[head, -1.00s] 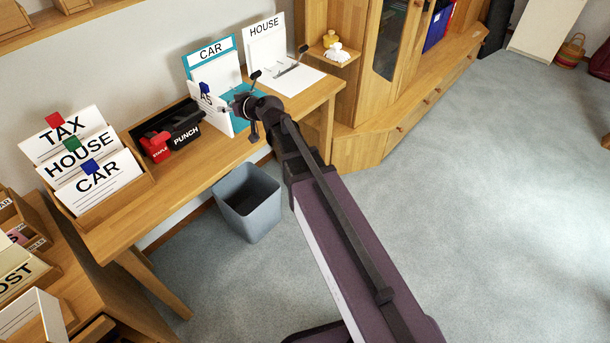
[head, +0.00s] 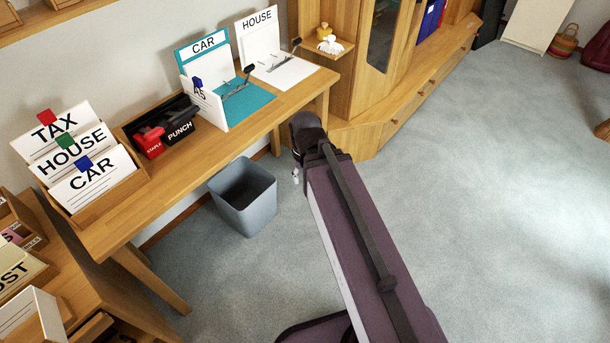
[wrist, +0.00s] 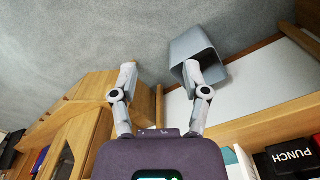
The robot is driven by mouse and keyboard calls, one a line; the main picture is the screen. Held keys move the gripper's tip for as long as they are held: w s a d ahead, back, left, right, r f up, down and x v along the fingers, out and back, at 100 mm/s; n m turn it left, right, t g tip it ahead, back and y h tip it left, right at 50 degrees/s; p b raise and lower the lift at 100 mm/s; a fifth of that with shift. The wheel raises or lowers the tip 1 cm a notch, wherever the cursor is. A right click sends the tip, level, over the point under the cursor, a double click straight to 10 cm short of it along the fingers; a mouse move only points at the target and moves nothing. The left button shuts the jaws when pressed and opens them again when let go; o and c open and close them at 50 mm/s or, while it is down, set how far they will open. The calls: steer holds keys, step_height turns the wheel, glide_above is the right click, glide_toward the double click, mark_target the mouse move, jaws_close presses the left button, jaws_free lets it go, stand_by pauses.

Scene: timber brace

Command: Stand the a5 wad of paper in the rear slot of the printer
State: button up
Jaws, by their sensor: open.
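No printer shows in either view.
A grey bin (head: 245,197) stands below.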

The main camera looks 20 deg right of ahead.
steer(key=shift+c, duration=0.2)
jaws_close()
steer(key=shift+s, duration=0.1)
